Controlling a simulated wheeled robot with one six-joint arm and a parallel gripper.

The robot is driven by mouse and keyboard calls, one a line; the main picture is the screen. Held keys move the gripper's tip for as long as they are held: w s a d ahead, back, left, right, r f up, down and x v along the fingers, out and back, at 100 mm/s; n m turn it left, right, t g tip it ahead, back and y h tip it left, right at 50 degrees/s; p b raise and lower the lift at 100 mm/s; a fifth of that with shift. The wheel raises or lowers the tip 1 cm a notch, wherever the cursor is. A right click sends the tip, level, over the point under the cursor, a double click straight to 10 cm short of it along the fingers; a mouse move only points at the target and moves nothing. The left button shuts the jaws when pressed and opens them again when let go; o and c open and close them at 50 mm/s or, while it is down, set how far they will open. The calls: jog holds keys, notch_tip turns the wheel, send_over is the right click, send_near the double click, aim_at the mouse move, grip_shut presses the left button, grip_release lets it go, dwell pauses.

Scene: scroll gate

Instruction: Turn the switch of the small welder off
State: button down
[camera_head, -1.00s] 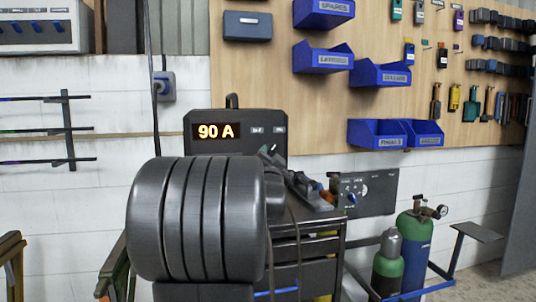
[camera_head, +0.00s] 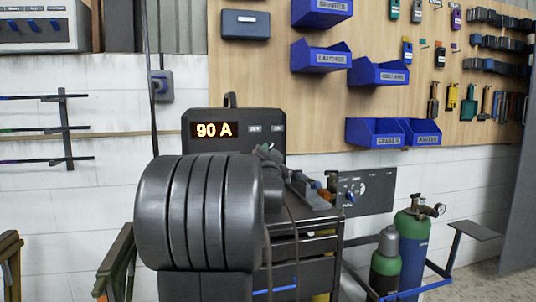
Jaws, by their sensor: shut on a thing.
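A dark box with a lit orange "90 A" display (camera_head: 213,130) and a top handle stands behind my arm. Two small labels show right of the display. The large dark rounded link of my arm covers the box's lower front, so a switch there is hidden. Another dark panel (camera_head: 374,197) with a round dial and a small blue part is to the right. I cannot tell for sure which is the small welder, or the position of its switch. I cannot make out my gripper; my arm and the clutter beyond it hide it.
A dark drawer cart (camera_head: 322,262) with grey and orange items on top stands right of my arm. Green gas cylinders (camera_head: 411,246) are farther right. Blue bins (camera_head: 380,132) hang on the wooden board. A wall switch box (camera_head: 161,86) is at the left.

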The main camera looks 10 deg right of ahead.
jog(key=shift+f, duration=0.15)
jog(key=n+y, duration=0.3)
jog(key=n, duration=0.4)
jog(key=n+y, duration=0.4)
jog(key=n, duration=0.4)
jog(key=d+n+y, duration=0.1)
jog(key=n+y, duration=0.3)
jog(key=n, duration=0.3)
jog(key=shift+b, duration=0.4)
jog(key=shift+n, duration=0.4)
jog(key=c, duration=1.5)
grip_release()
jog(key=shift+o, duration=0.2)
